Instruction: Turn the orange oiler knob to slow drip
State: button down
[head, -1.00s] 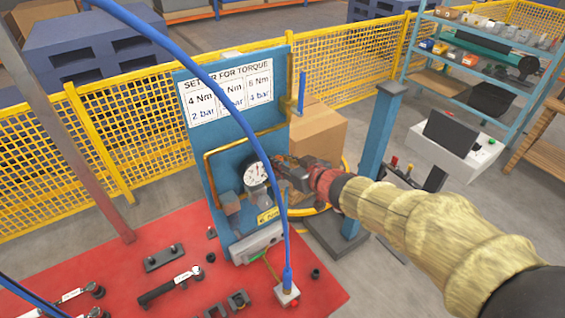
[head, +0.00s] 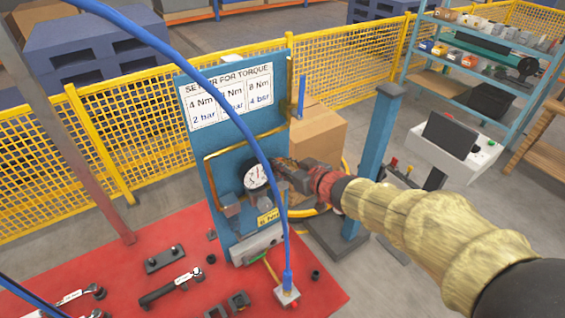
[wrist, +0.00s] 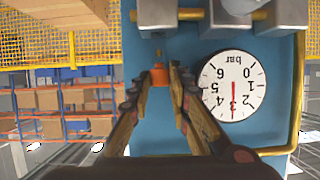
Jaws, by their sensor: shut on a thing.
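The orange oiler knob (wrist: 159,77) shows in the wrist view, on the blue panel (wrist: 215,140) just below a grey fitting (wrist: 157,15). My gripper (wrist: 160,80) is shut on it, with one finger on each side. In the head view my gripper (head: 290,172) reaches in from the right to the panel (head: 205,145), beside the gauge. My gripper hides the knob there. The knob's turn setting cannot be read.
A round bar gauge (wrist: 233,86) is close to my gripper's right finger in the wrist view; its red needle points near 3. A blue hose (head: 225,100) hangs across the panel's front. A cardboard box (head: 318,135) and blue post (head: 370,165) stand close to my arm.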

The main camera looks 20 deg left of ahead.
jog(key=shift+w+r+n+g+p, duration=0.1)
jog(key=shift+r+n+g+p, duration=0.2)
jog(key=shift+p, duration=0.75)
jog(key=n+g+p, duration=0.1)
jog(key=p, duration=0.2)
jog(key=g+y+p, duration=0.1)
jog(key=p, duration=0.1)
jog(key=shift+w+d+n+p, duration=0.2)
jog(key=shift+n+p, duration=0.2)
jog(key=n+g+y+p, duration=0.1)
jog(key=n+g+p, duration=0.1)
jog(key=p, duration=0.2)
jog(key=shift+w+f, duration=0.1)
jog(key=shift+w, duration=0.05)
jog(key=n+g+p, duration=0.2)
jog(key=p, duration=0.1)
jog(key=shift+w+f+g+y, duration=0.1)
jog(key=shift+w+g+y, duration=0.05)
jog(key=shift+g+y, duration=0.25)
jog(key=shift+n+p, duration=0.4)
jog(key=c, duration=2)
grip_release()
jog(key=shift+f, duration=0.1)
jog(key=shift+o, duration=0.2)
jog(key=shift+f+m+b, duration=0.1)
jog(key=shift+m+b, duration=0.2)
jog(key=shift+b, duration=0.3)
